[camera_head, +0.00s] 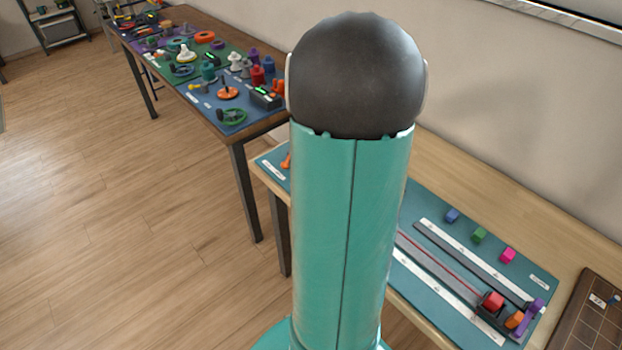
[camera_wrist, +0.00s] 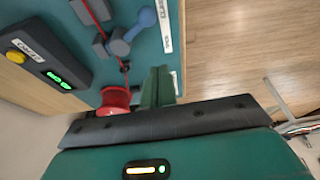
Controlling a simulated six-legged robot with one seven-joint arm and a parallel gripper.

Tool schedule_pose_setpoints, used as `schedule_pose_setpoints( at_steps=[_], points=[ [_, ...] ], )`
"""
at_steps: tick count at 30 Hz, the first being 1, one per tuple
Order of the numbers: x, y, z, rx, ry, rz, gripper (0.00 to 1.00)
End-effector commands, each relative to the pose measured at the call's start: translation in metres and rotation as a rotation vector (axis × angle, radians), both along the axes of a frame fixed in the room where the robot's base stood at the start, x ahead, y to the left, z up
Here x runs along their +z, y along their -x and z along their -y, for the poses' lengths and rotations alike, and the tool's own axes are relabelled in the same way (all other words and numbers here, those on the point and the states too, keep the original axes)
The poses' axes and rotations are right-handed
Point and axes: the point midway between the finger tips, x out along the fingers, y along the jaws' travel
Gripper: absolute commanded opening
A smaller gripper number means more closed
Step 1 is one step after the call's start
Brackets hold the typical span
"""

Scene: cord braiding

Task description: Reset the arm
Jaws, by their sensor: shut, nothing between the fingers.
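My gripper (camera_wrist: 159,74) shows in the wrist view as two green fingers closed together in front of a dark bar. It is shut and holds nothing. Beside it in the picture, a red spool (camera_wrist: 115,99) lies to the left, and a red cord (camera_wrist: 97,18) runs up from there past grey blocks (camera_wrist: 100,44). In the head view my own teal arm with a dark rounded top fills the centre and hides part of the table; my gripper does not show there.
A teal mat (camera_head: 440,204) with grey-and-white tracks and small coloured blocks lies on the near table. A black box (camera_wrist: 45,60) with a yellow button and green display is near the spool. A cluttered second table (camera_head: 187,105) stands behind left. Open wooden floor (camera_head: 110,200) lies left.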

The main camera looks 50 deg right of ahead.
Motion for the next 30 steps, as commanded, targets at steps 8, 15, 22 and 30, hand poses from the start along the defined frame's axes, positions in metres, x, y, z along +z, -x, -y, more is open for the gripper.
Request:
schedule_pose_setpoints(
  at_steps=[8,15,22,30],
  points=[
    [0.020,0.007,-0.001,-0.001,0.000,0.000,0.00],
    [0.021,0.006,-0.002,0.001,-0.001,0.000,0.00],
    [0.057,-0.026,-0.058,0.048,0.011,0.015,0.00],
    [0.123,-0.050,-0.194,0.121,0.025,0.054,0.00]
  ],
)
